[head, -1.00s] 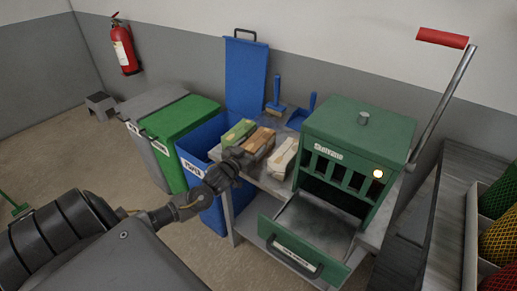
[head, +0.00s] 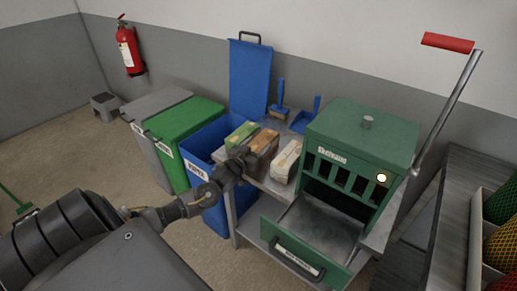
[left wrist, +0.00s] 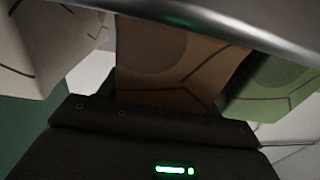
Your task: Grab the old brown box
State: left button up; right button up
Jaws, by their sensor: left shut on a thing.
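The brown box (head: 265,143) lies on the metal table, between a green box (head: 241,135) and a pale box (head: 286,161). My left gripper (head: 243,160) is at the front end of the brown box and is shut on it. In the left wrist view the brown box (left wrist: 165,60) fills the middle, right in front of the gripper body, with the pale box (left wrist: 45,40) on the left and the green box (left wrist: 275,90) on the right. The fingertips are hard to make out there. My right gripper is not in view.
A green machine (head: 360,150) with an open drawer (head: 318,228) and a red-handled lever (head: 447,42) stands to the right. An open blue bin (head: 195,165), a green bin (head: 180,130) and a grey bin (head: 150,115) stand left of the table.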

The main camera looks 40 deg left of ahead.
pick_arm(q)
jog(key=shift+r, duration=0.5)
jog(key=s+a+r, duration=0.3)
jog(key=s+r, duration=0.8)
jog(key=s, duration=0.2)
jog(key=shift+s+a+r, duration=0.2)
jog(key=shift+s+r, duration=0.1)
